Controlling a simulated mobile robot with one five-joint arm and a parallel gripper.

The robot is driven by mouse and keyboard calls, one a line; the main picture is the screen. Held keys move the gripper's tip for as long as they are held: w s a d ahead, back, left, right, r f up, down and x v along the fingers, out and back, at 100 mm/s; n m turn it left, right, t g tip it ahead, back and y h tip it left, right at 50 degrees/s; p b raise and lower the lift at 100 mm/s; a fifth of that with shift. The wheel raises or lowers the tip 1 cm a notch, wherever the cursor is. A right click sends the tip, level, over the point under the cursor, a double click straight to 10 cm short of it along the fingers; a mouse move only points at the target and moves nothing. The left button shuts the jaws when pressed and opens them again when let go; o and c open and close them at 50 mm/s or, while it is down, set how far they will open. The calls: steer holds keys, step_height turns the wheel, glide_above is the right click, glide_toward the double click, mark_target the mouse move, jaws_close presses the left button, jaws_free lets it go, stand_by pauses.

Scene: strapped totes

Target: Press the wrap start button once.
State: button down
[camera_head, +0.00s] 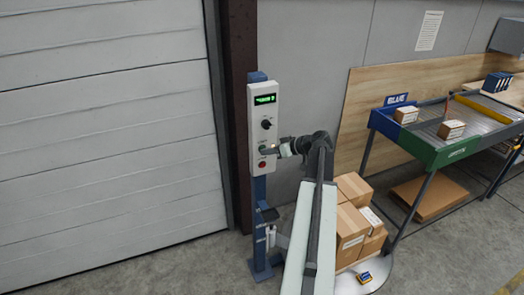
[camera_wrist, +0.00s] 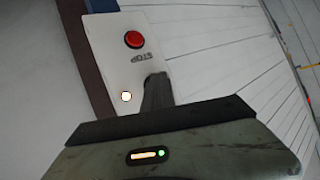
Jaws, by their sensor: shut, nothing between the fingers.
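A white control panel (camera_head: 257,108) on a blue post faces me beside the roller door. A small green spot, likely the start button (camera_head: 262,148), shows at the tip of my gripper (camera_head: 267,151), mostly hidden. My gripper is shut and empty, pointing at the panel; I cannot tell whether it touches the button. In the wrist view the shut fingers (camera_wrist: 157,92) reach the panel face (camera_wrist: 112,50) and hide what lies behind them. The red stop button (camera_head: 262,165) is below; it also shows in the wrist view (camera_wrist: 133,39) with an upside-down STOP label.
The panel has a green-lit display (camera_head: 264,99), a black knob (camera_head: 266,124) and a glowing lamp (camera_wrist: 126,96). Strapped cartons (camera_head: 352,222) are stacked right of my arm. A sorting table (camera_head: 430,150) with small boxes stands further right. Floor is clear before the roller door (camera_head: 110,120).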

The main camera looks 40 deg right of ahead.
steer(key=shift+s+a, duration=0.3)
steer(key=shift+s, duration=0.4)
steer(key=s, duration=0.1)
steer(key=s+a, duration=0.1)
steer(key=s, duration=0.1)
steer(key=s+a, duration=0.1)
steer(key=shift+s, duration=0.3)
stand_by(0.7)
